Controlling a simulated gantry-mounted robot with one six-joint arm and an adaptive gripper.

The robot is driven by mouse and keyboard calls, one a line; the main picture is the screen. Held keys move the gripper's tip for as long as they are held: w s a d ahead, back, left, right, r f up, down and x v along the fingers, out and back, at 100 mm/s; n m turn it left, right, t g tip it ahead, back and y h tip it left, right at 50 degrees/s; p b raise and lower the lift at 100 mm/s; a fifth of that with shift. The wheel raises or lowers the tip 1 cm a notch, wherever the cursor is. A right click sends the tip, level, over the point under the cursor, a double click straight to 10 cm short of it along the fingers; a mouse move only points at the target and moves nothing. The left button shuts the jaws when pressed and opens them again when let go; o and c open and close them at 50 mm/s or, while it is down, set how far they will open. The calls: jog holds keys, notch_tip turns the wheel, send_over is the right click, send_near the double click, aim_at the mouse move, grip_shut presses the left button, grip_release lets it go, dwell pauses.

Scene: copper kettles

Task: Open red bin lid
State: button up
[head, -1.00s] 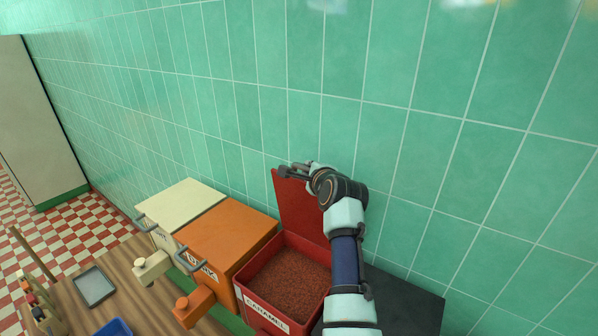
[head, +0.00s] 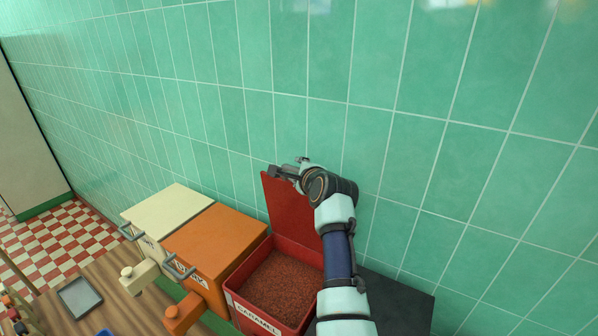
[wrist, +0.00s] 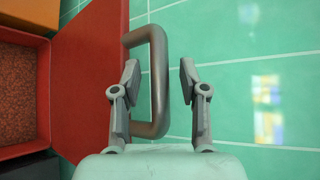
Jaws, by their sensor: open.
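The red bin (head: 281,290), with a caramel label on its front, stands open and holds reddish-brown granules. Its red lid (head: 289,212) stands upright at the back, near the tiled wall. In the wrist view the lid (wrist: 90,85) fills the left part, and its grey handle (wrist: 158,80) sticks out from its outer face. My gripper (head: 285,171) is at the lid's top edge in the head view. In the wrist view my gripper (wrist: 158,82) is open, with one finger on each side of the handle's bar. I cannot tell whether either finger touches it.
An orange bin (head: 215,245) and a cream bin (head: 168,212), both with closed lids, stand left of the red bin. A dark surface (head: 400,300) lies to the right. The green tiled wall (head: 420,150) is close behind the lid. A grey tray (head: 80,297) lies on the wooden counter.

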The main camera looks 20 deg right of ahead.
jog(key=v, duration=1.2)
jog(key=s+a+f+n+g, duration=0.1)
jog(key=s+a+f+n, duration=1.1)
jog(key=s+a+f, duration=0.1)
jog(key=s+a+f+n, duration=0.2)
jog(key=s+n, duration=0.3)
jog(key=s, duration=0.2)
jog(key=s+a+f+n, duration=0.2)
jog(key=s+a+n, duration=0.1)
jog(key=s, duration=0.4)
jog(key=shift+s+n+g, duration=0.3)
jog(key=shift+s+n, duration=0.1)
jog(key=shift+n, duration=0.5)
jog(key=shift+a, duration=0.1)
